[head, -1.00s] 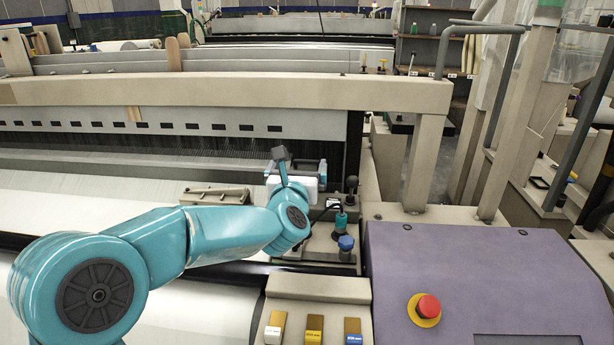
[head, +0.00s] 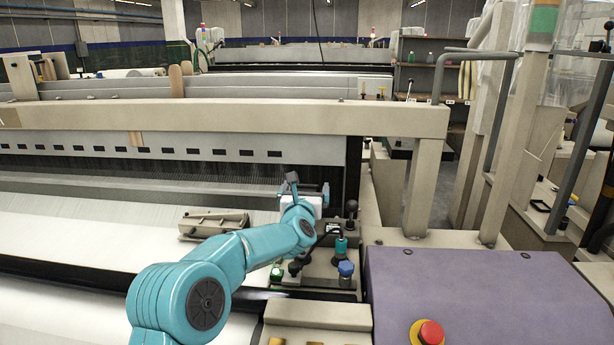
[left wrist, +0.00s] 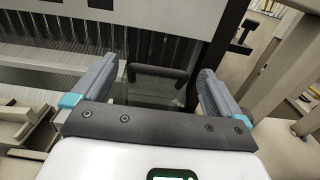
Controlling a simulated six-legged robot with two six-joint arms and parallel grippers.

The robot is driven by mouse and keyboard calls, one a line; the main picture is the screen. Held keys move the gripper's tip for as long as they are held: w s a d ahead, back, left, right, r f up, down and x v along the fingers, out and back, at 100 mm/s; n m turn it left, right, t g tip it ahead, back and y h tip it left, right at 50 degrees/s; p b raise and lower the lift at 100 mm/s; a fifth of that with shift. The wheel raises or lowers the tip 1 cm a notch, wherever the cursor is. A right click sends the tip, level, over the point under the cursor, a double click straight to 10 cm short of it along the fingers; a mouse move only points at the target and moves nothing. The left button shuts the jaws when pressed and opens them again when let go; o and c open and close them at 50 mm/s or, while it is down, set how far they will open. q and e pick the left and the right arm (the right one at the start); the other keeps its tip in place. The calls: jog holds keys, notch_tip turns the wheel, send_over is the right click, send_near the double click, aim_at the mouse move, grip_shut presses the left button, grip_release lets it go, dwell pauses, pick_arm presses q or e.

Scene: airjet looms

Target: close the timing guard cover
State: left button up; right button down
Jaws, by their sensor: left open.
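My left gripper (head: 291,182) is over the machine's right end in the head view, largely hidden behind its own wrist. In the left wrist view its two grey fingers (left wrist: 156,75) stand wide apart. A dark bar handle (left wrist: 158,71) shows between the fingers, and no finger is seen closed on it. It appears to belong to the timing guard cover, whose panel and angle I cannot make out clearly. In the head view the cover is mostly hidden behind my wrist. My right gripper is not in view.
A black-knobbed lever (head: 351,207) and a blue-capped knob (head: 345,269) stand right of my left arm. A beige beam (head: 230,119) crosses above the loom. A purple housing (head: 470,300) with a red button (head: 431,332) is at the lower right. A beige bracket (head: 213,223) lies left.

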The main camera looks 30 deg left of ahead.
aim_at(306, 187)
pick_arm(q)
jog(key=p+x, duration=0.1)
jog(key=x, duration=0.2)
jog(key=shift+w+a, duration=0.2)
jog(key=shift+w, duration=0.05)
jog(key=shift+w+p, duration=0.25)
jog(key=shift+p, duration=0.1)
jog(key=shift+a+f, duration=0.1)
